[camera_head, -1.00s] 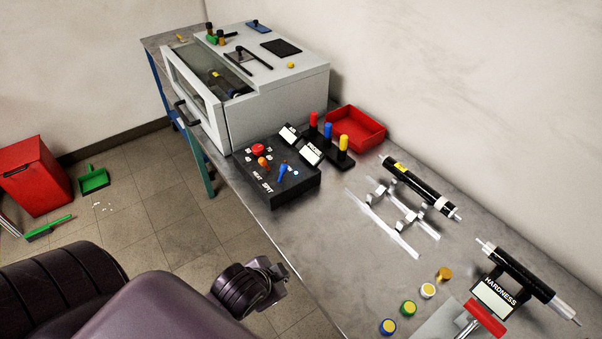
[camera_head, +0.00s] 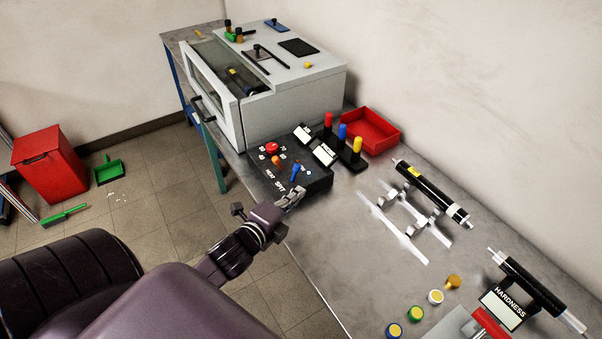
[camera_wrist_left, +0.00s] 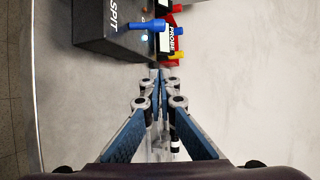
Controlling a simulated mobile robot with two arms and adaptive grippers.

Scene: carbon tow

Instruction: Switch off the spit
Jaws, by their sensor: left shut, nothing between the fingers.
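The black control box (camera_head: 290,180) stands on the bench near its left edge. It carries a blue lever (camera_head: 295,171) by the word SPIT, a small orange knob (camera_head: 276,160) by HEAT and a red knob (camera_head: 271,147). A small light shows beside the blue lever. My left gripper (camera_head: 297,193) is shut and empty at the box's front corner, close to the blue lever; contact cannot be told. In the left wrist view the blue lever (camera_wrist_left: 147,25) is ahead of the gripper (camera_wrist_left: 157,78), apart from its fingertips. My right gripper is not in view.
A grey oven-like machine (camera_head: 290,90) with a glass door stands behind the box. Black rollers (camera_head: 433,190) lie farther right.

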